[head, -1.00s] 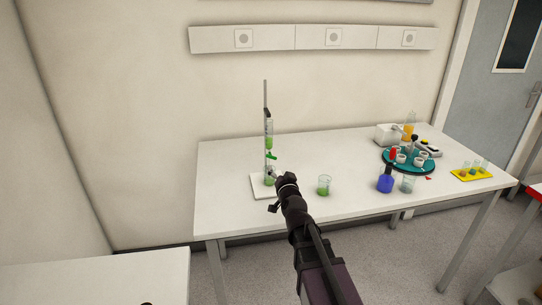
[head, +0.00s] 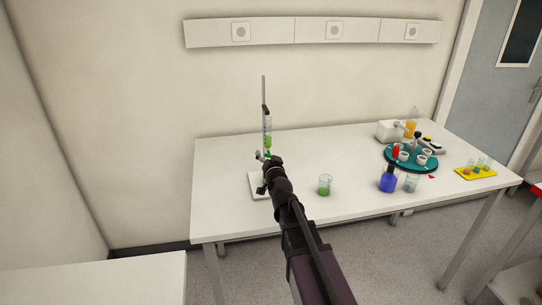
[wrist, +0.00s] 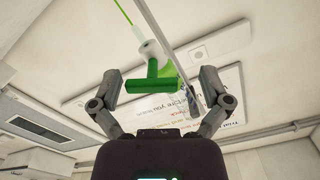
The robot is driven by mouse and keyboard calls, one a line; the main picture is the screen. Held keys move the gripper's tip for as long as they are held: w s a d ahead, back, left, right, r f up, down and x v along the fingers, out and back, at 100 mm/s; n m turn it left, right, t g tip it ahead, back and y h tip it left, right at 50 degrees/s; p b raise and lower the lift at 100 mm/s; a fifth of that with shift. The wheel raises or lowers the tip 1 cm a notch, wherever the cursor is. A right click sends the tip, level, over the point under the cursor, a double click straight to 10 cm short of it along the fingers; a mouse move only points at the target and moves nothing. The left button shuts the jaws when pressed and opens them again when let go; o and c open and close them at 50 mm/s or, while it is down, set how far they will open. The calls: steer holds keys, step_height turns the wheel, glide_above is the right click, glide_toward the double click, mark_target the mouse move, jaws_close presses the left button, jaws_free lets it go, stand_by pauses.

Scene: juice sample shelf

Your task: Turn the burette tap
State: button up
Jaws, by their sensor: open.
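The burette (head: 267,135) with green liquid is held on a stand (head: 264,95) at the left part of the table. Its green tap (wrist: 152,84) has a T-shaped handle and shows large in the wrist view, below the white burette end. My gripper (wrist: 158,90) is open, with one finger on each side of the tap. The tap handle is between the fingers, and I see a gap on both sides. In the head view my gripper (head: 264,157) is at tap height and hides most of the tap and the stand's lower part.
A beaker with green liquid (head: 325,187) stands on the white table (head: 235,219) right of my arm. A blue flask (head: 387,182), a clear beaker (head: 411,184), a teal round rack (head: 399,163) and a yellow tray (head: 467,176) are further right.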

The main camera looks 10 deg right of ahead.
steer(key=shift+d, duration=0.2)
steer(key=shift+d, duration=0.1)
steer(key=c, duration=0.3)
steer(key=shift+d, duration=0.1)
steer(key=c, duration=0.9)
steer(key=shift+o, duration=0.2)
steer(key=n, duration=0.5)
steer(key=o, duration=1.2)
steer(key=shift+w, duration=0.1)
steer(key=shift+c, duration=0.2)
